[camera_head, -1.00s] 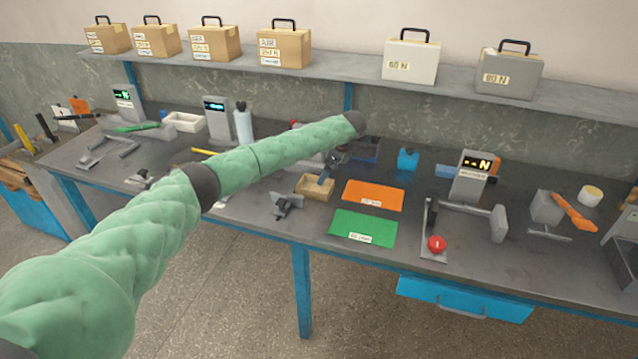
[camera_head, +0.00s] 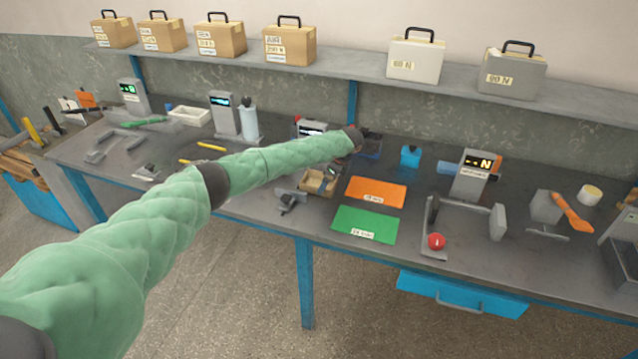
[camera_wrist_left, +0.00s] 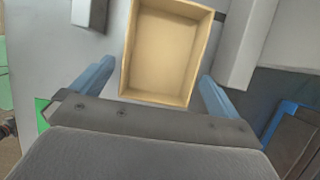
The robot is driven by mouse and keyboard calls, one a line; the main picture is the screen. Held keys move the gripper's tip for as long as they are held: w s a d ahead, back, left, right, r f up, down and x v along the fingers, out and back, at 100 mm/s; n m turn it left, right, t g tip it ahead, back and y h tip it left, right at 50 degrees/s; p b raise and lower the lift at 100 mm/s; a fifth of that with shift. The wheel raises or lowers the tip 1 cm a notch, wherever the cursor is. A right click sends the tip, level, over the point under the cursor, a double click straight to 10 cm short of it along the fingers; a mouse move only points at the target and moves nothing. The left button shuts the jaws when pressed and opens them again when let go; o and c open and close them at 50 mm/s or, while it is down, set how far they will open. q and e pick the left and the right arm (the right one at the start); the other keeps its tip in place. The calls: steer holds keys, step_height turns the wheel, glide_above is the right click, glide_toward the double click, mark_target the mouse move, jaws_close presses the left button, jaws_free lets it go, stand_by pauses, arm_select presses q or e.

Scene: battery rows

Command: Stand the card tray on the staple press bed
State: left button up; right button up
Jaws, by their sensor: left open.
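The card tray (camera_head: 320,181) is a small tan open box, partly hidden by my left arm in the head view. In the left wrist view the card tray (camera_wrist_left: 165,50) looks empty and lies flat on a grey surface between grey blocks. That surface belongs to a grey fixture (camera_head: 290,197) that I take for the staple press bed, though I cannot confirm it. My left gripper (camera_wrist_left: 156,73) is open, its blue fingers either side of the tray's near end, with gaps visible. My right gripper is not in view.
An orange mat (camera_head: 376,191) and a green mat (camera_head: 364,224) lie right of the tray. A clamp-like fixture with a red knob (camera_head: 436,241) stands further right. A unit with a display (camera_head: 311,128) stands behind my forearm. Cases line the shelf above.

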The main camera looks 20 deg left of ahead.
arm_select(q)
steer(key=shift+f, duration=0.15)
steer(key=shift+a, duration=0.1)
steer(key=c, duration=1)
